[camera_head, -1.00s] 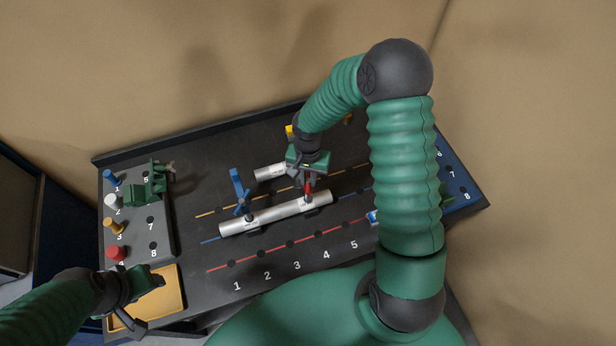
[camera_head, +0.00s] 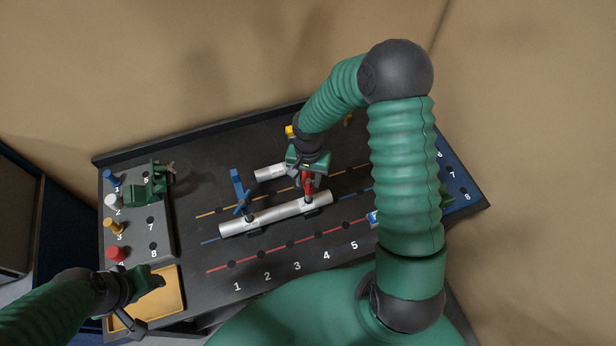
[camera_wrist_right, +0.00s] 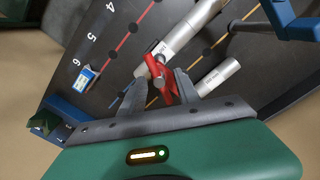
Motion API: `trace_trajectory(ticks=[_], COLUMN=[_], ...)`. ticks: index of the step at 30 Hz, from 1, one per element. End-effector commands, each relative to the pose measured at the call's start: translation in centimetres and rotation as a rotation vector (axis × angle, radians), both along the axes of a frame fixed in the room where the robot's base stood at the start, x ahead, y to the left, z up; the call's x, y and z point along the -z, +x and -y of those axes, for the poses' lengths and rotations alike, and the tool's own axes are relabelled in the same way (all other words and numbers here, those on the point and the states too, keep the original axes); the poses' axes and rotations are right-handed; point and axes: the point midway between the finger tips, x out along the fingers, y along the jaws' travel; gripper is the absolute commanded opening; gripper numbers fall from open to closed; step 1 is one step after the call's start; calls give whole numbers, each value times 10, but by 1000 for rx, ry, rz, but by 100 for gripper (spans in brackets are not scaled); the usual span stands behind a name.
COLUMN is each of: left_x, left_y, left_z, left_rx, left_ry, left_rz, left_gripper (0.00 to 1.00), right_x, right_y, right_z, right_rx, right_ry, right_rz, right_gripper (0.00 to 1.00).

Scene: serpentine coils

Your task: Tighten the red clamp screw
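The red clamp screw (camera_head: 308,184) stands at the right part of a silver tube (camera_head: 268,214) on the dark board. My right gripper (camera_head: 308,172) is over it, pointing down. In the right wrist view the red handle (camera_wrist_right: 157,75) lies between the two fingers of the right gripper (camera_wrist_right: 161,78), and the tips seem to touch it on both sides. The gripper's body partly hides the screw in the head view. My left gripper (camera_head: 147,283) hangs empty over the tan tray at lower left; its finger gap is unclear.
A blue clamp (camera_head: 238,187) stands on the tube's left part. A second silver tube (camera_head: 270,172) lies behind. Several coloured pegs and a green part (camera_head: 147,192) sit on the left panel. A tan tray (camera_head: 172,305) is at lower left. The numbered front slots are clear.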

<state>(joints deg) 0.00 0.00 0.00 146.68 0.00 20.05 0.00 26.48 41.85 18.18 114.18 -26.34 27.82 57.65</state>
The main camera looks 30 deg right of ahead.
Motion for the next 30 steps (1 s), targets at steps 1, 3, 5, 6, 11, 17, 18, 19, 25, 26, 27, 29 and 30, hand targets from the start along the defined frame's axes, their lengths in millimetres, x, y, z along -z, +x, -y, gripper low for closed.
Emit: trace_trajectory(ticks=[1, 3, 5, 6, 11, 17, 18, 19, 25, 26, 27, 29, 30], left_x=[0, 0, 2, 3, 11, 22, 24, 26, 31, 31, 31, 31, 31], left_y=[0, 0, 0, 0, 0, 0, 0, 0, 0, 0, 0, 0, 0], left_z=[0, 0, 0, 0, 0, 0, 0, 0, 0, 0, 0, 0, 0], left_rx=[0, 0, 0, 0, 0, 0, 0, 0, 0, 0, 0, 0, 0], left_ry=[0, 0, 0, 0, 0, 0, 0, 0, 0, 0, 0, 0, 0], left_rz=[0, 0, 0, 0, 0, 0, 0, 0, 0, 0, 0, 0, 0], left_gripper=[49, 49, 49, 49, 49, 49, 49, 49, 49, 49, 49, 49, 49], right_x=[0, -1, -4, -9, -44, -104, -115, -123, -159, -162, -165, -167, -167], right_y=[0, 0, 0, 1, 2, 2, 2, 3, 3, 3, 2, 2, 2], right_z=[0, 0, 0, 1, 2, 1, 1, 1, 1, 1, 1, 1, 1], right_rx=[0, 0, 0, 0, 2, 2, 1, 1, 0, 0, 0, -1, -1], right_ry=[0, 0, 0, -2, -4, -3, -2, -3, -1, 0, 0, 1, 1], right_rz=[0, 0, 1, 3, 8, 7, 6, 6, 1, 1, 0, -2, -2], right_gripper=[38, 38, 38, 38, 38, 38, 38, 38, 38, 38, 38, 38, 38])
